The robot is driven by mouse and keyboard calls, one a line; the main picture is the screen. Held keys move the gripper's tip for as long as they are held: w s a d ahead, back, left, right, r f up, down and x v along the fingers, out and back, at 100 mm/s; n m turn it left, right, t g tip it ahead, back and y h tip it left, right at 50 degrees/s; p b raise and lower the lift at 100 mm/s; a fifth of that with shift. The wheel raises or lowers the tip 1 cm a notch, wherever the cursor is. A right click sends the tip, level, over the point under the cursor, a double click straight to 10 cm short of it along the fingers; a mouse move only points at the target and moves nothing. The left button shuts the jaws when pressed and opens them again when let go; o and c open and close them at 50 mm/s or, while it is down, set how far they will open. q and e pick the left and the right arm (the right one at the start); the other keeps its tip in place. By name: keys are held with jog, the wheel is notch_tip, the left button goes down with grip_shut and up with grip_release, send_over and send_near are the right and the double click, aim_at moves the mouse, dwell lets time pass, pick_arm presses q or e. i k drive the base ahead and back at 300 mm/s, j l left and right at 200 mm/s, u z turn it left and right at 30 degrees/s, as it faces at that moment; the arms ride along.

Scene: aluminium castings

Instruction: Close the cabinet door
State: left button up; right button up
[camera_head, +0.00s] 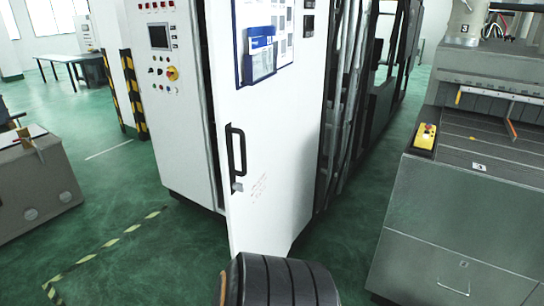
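The white cabinet door (285,140) stands ajar in the middle of the head view. Its handle-side edge is on the left and stands out from the cabinet (180,120), with a dark narrow gap between them. A black upright handle (236,150) sits near that edge, with a small latch or lock below it. A blue-edged board (266,35) with papers and a blue holder is on the door's upper part. The inside of the cabinet is almost wholly hidden.
A control panel with a screen (159,36) and a red-yellow knob is on the cabinet's left part. Yellow-black posts (134,95) stand behind it. A grey machine (460,210) stands at the right, a grey box (35,190) at the left. Green floor (185,260) is open left of the door.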

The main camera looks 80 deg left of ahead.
aim_at(256, 120)
jog(key=u, duration=2.45)
